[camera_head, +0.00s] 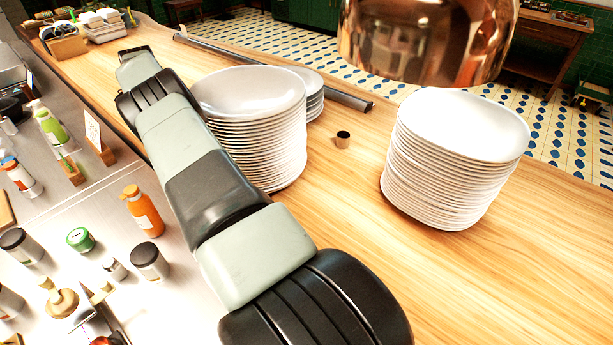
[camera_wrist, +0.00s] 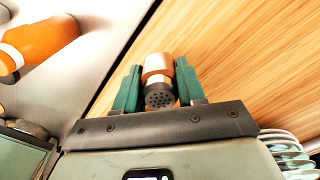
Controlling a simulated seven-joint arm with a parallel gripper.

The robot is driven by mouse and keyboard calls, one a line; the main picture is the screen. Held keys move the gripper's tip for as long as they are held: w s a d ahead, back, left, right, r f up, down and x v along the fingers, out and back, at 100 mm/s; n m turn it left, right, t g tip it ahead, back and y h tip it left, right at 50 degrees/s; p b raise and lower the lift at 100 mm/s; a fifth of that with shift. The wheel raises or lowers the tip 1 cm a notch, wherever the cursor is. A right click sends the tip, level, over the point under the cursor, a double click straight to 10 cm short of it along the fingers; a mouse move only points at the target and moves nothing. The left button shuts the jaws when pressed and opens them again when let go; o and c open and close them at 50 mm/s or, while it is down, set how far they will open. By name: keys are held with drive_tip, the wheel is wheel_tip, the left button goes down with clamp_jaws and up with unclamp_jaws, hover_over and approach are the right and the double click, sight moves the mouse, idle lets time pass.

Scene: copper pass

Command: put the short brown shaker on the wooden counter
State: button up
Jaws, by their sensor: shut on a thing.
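In the wrist view, my gripper (camera_wrist: 157,84) has its two green fingers closed on the short brown shaker (camera_wrist: 157,66). The shaker has an orange-brown body, a pale band and a dark perforated cap facing the camera. It appears over the wooden counter (camera_wrist: 235,60), near the edge beside the steel surface. I cannot tell whether it touches the wood. In the head view, the wooden counter (camera_head: 545,255) runs from upper left to lower right. My arm crosses that view, and neither the gripper's fingers nor the held shaker can be made out there.
A copper lamp (camera_head: 430,40) hangs above. The steel surface at left holds an orange bottle (camera_head: 142,210) and several jars. Bare wood lies at lower right.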

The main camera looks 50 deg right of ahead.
drive_tip(key=shift+m, duration=0.4)
drive_tip(key=d, duration=0.2)
drive_tip(key=s+d, duration=0.1)
drive_tip(key=d, duration=0.1)
drive_tip(key=shift+d+r, duration=0.1)
drive_tip(key=shift+r, duration=0.15)
drive_tip(key=shift+f, duration=2.35)
drive_tip(key=shift+f, duration=0.1)
drive_tip(key=o, duration=1.1)
drive_tip(key=shift+c, duration=0.2)
